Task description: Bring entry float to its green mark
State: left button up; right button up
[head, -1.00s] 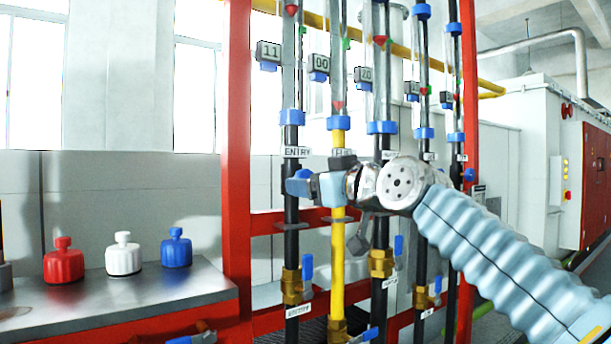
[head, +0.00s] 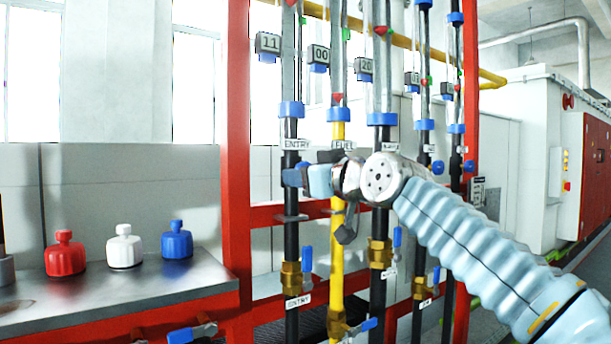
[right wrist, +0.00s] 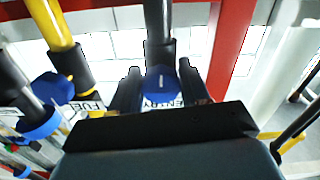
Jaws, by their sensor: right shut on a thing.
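The entry column is the leftmost clear tube, with a blue collar (head: 291,109) and an ENTRY label (head: 296,145) below it. Its red float (head: 291,2) is only just visible at the head view's top edge. A small green mark (head: 302,19) shows beside the tube, slightly below the float. Its display (head: 269,43) reads 11. My right gripper (head: 297,178) is at the entry pipe under the label, shut on a blue knob. The right wrist view shows this blue knob (right wrist: 162,84) between the two dark fingers. My left gripper is out of view.
The yellow fuel pipe (head: 337,260) and several black pipes stand close on the right. A red frame post (head: 236,150) rises on the left. A bench holds red (head: 65,255), white (head: 124,248) and blue (head: 177,242) bottles. Blue-handled valves (head: 307,260) sit lower down.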

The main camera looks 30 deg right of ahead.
jog(key=m+p, duration=0.1)
jog(key=m, duration=0.3)
jog(key=shift+r, duration=0.1)
jog(key=shift+a+m+p, duration=0.1)
jog(key=shift+m+p, duration=0.7)
jog(key=shift+m, duration=1.3)
jog(key=o, duration=1)
